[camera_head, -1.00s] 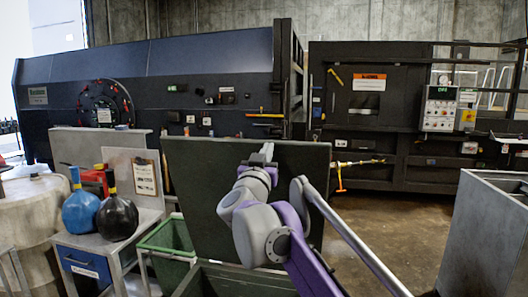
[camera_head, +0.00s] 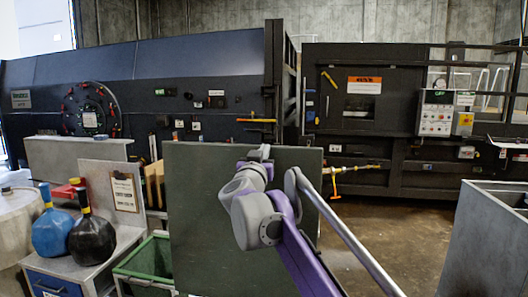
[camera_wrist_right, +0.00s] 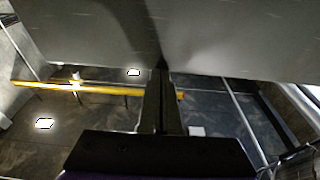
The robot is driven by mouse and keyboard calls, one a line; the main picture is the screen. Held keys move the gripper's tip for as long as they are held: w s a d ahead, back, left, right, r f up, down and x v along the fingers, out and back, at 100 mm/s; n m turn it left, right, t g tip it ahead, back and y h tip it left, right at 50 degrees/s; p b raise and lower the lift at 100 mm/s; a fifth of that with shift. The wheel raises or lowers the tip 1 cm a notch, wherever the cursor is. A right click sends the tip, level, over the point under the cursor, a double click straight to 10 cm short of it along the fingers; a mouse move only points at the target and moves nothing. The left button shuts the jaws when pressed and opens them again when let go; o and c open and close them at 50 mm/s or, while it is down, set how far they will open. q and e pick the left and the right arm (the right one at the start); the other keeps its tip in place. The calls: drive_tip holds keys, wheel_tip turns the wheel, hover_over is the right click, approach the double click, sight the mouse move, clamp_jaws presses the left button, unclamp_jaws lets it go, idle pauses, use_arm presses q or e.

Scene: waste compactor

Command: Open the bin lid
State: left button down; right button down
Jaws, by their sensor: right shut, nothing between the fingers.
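The bin lid (camera_head: 215,225) is a dark grey-green panel standing close to upright in the middle of the head view. In the right wrist view a broad grey panel, likely the lid (camera_wrist_right: 90,35), fills the top. My right gripper (camera_head: 262,152) is at the lid's top edge, with its arm in front of the lid. Its fingers (camera_wrist_right: 162,85) are together and empty, with the tips at or near the panel; contact is unclear. The bin body is hidden below the lid. My left gripper is out of view.
A green bin (camera_head: 145,262) stands left of the lid. Beside it a metal table (camera_head: 122,240) holds a blue flask (camera_head: 50,232) and a black flask (camera_head: 91,240). A grey container (camera_head: 485,240) stands at the right. Floor (camera_head: 385,240) is open between lid and container.

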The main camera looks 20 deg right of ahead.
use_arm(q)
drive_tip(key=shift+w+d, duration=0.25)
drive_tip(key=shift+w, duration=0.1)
use_arm(e)
drive_tip(key=shift+w+d, duration=0.25)
drive_tip(key=shift+w, duration=0.1)
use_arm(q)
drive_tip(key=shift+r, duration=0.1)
use_arm(e)
drive_tip(key=shift+s, duration=0.1)
